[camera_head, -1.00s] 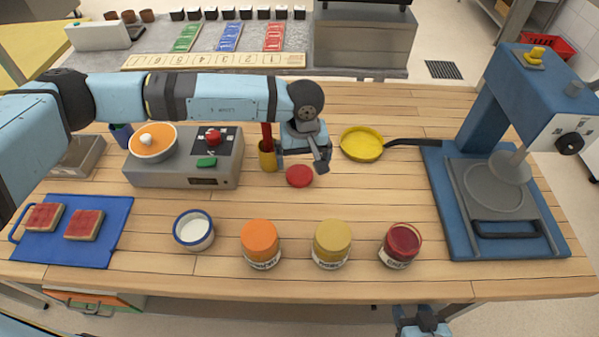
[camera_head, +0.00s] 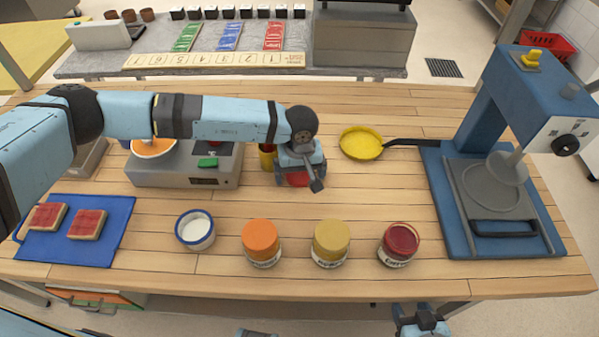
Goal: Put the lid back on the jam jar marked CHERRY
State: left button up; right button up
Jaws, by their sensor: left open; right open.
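The open jam jar (camera_head: 398,245) with dark red jam stands at the right end of the row of jars; its label is too small to read surely. The red lid (camera_head: 298,180) lies on the table behind the jars, mostly hidden under my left gripper. My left gripper (camera_head: 301,184) is open, right over the lid; I cannot tell whether its fingers touch it. My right gripper (camera_head: 421,324) is open and empty at the bottom edge, in front of the table.
A yellow pan (camera_head: 362,143), blue press (camera_head: 488,195), blue board (camera_head: 75,228) and grey appliance (camera_head: 180,172) surround the clear middle.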

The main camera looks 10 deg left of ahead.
aim_at(300, 176)
pick_arm(q)
jog(key=c, duration=0.9)
jog(key=shift+c, duration=0.4)
notch_tip(300, 176, up, 20)
jog(key=b, duration=0.2)
